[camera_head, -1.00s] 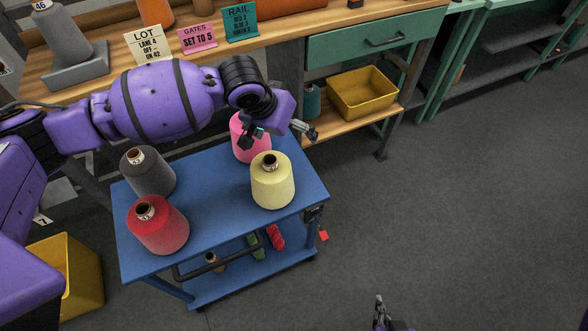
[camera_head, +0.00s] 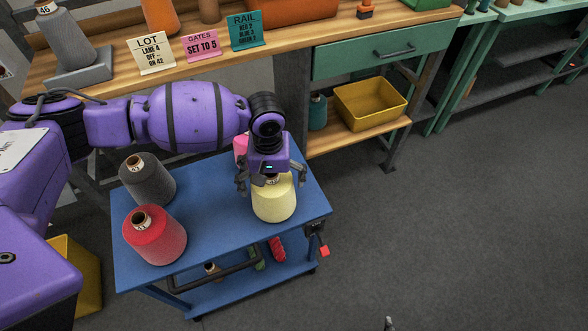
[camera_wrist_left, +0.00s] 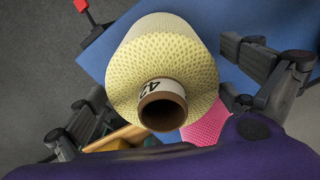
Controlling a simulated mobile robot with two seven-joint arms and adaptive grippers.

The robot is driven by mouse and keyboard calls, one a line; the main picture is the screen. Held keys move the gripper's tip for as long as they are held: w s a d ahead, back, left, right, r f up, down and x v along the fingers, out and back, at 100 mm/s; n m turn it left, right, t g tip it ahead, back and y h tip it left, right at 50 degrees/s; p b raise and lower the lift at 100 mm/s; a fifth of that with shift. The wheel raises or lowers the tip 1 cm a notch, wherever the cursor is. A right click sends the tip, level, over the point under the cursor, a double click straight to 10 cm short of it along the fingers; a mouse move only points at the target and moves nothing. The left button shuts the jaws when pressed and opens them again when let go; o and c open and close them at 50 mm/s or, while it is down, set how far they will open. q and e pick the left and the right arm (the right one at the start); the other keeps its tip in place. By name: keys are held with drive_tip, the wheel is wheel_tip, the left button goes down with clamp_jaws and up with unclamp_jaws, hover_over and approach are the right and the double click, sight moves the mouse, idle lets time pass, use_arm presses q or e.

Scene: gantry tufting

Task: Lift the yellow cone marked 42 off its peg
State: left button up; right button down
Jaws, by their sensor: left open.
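The yellow cone (camera_head: 274,204) stands upright at the right end of the blue cart top. In the left wrist view the yellow cone (camera_wrist_left: 165,65) shows its brown tube end with a white label reading 42. My left gripper (camera_head: 270,185) is above the cone, its fingers open on either side of the cone's top. In the left wrist view the gripper (camera_wrist_left: 170,100) has its fingers spread wide, apart from the cone. The peg is hidden inside the cone. My right gripper (camera_head: 388,324) barely shows at the bottom edge.
On the blue cart (camera_head: 215,215) stand a grey cone (camera_head: 148,182), a red cone (camera_head: 155,237) and a pink cone (camera_head: 240,147) partly hidden behind my left gripper. The wooden bench (camera_head: 110,77) with signs runs behind. Open floor lies to the right.

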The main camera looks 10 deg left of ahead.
use_arm(q)
drive_tip(key=shift+f, duration=0.5)
drive_tip(key=c, duration=1.7)
drive_tip(key=shift+r, duration=0.1)
drive_tip(key=shift+c, duration=1.2)
drive_tip(key=shift+r, duration=0.1)
